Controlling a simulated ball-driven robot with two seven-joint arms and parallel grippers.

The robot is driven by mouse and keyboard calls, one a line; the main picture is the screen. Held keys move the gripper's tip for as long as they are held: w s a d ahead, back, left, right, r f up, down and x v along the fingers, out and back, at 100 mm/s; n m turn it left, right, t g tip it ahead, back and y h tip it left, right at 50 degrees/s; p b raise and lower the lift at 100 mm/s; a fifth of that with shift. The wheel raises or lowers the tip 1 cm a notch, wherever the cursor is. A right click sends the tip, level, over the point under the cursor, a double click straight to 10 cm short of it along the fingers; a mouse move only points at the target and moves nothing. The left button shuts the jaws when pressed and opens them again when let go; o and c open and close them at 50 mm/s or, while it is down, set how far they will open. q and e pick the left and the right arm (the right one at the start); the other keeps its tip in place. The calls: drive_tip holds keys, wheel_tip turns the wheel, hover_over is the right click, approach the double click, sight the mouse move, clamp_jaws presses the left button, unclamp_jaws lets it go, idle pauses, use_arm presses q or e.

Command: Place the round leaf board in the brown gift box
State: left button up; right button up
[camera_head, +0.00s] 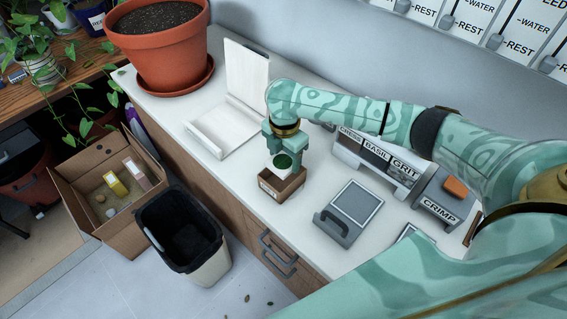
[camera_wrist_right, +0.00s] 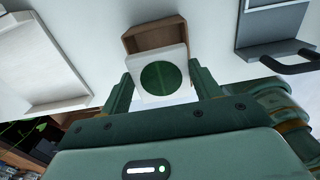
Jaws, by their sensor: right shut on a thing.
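My right gripper (camera_head: 286,146) points down over the counter and is shut on the round leaf board, a small white board (camera_head: 280,171) with a dark green round leaf on its face. In the right wrist view the leaf board (camera_wrist_right: 160,76) sits between the two fingers of the right gripper (camera_wrist_right: 163,88). The small open brown gift box (camera_head: 284,188) stands on the counter directly below. In the wrist view the board covers the near part of the gift box (camera_wrist_right: 152,37). I cannot tell whether the board's lower edge is inside the box. My left gripper is not in view.
A white open stand (camera_head: 245,84) is left of the box. A grey handled device (camera_head: 349,212) and a labelled rack (camera_head: 376,158) stand to the right. A large terracotta pot (camera_head: 160,45) is at the back left. A black-lined bin (camera_head: 186,234) and cardboard carton (camera_head: 84,190) are on the floor.

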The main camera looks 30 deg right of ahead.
sight(284, 161)
wheel_tip(284, 161, down, 2)
drive_tip(key=shift+f, duration=0.25)
drive_tip(key=shift+r, duration=0.1)
drive_tip(key=shift+f, duration=0.6)
drive_tip(key=o, duration=1)
drive_tip(key=shift+s, duration=0.1)
drive_tip(key=shift+r, duration=0.35)
wheel_tip(284, 161, up, 13)
drive_tip(key=p, duration=0.4)
drive_tip(key=shift+f+p, duration=0.2)
drive_tip(key=shift+p, duration=0.1)
